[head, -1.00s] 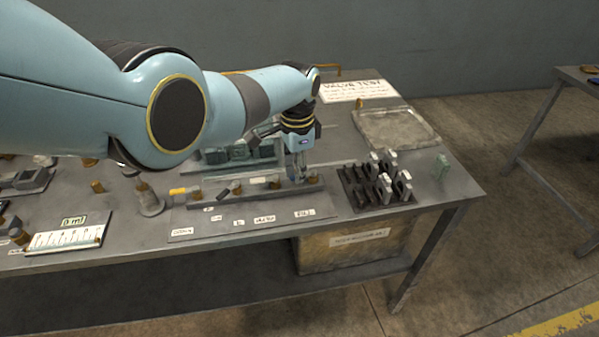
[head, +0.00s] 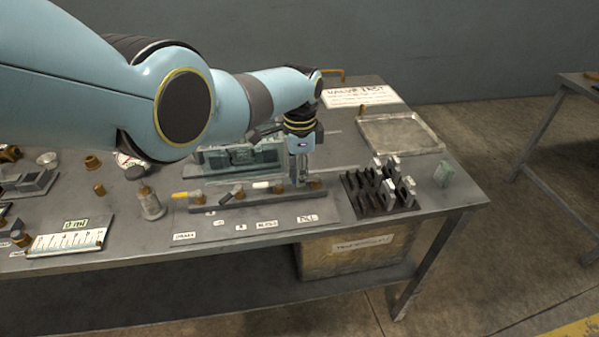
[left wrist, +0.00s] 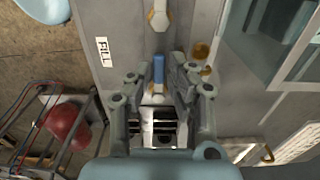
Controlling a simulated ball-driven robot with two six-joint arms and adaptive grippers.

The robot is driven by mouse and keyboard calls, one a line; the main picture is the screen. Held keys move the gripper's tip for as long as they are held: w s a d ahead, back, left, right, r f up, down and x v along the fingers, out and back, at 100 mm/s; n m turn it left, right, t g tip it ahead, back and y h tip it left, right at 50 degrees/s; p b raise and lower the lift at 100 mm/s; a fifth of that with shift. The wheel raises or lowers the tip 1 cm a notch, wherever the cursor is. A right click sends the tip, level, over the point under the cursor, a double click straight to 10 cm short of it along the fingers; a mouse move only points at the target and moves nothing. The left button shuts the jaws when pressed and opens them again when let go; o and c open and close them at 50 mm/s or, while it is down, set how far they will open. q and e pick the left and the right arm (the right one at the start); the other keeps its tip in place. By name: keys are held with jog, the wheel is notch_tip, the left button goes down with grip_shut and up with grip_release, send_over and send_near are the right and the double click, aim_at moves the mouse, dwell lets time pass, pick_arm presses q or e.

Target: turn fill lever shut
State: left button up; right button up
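The fill lever (left wrist: 158,70) is a blue handle, seen in the left wrist view between the fingertips of my left gripper (left wrist: 158,77). Its fingers stand on both sides of the handle, apart, with a narrow gap showing. A white "FILL" label (left wrist: 103,51) lies beside it; it also shows in the head view (head: 307,218). In the head view my left gripper (head: 299,182) points down at the right end of the valve rail (head: 250,200), and the blue handle is hidden there. My right gripper is in neither current view.
Along the rail are a yellow lever (head: 181,195), a black lever (head: 236,191) and a white lever (head: 262,185). A dark rack with grey pieces (head: 375,188) stands close to the right. A green-grey case (head: 240,155) is behind. An empty tray (head: 402,137) lies at back right.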

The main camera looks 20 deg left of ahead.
pick_arm(q)
jog(key=shift+o, duration=1.3)
jog(key=shift+r, duration=4)
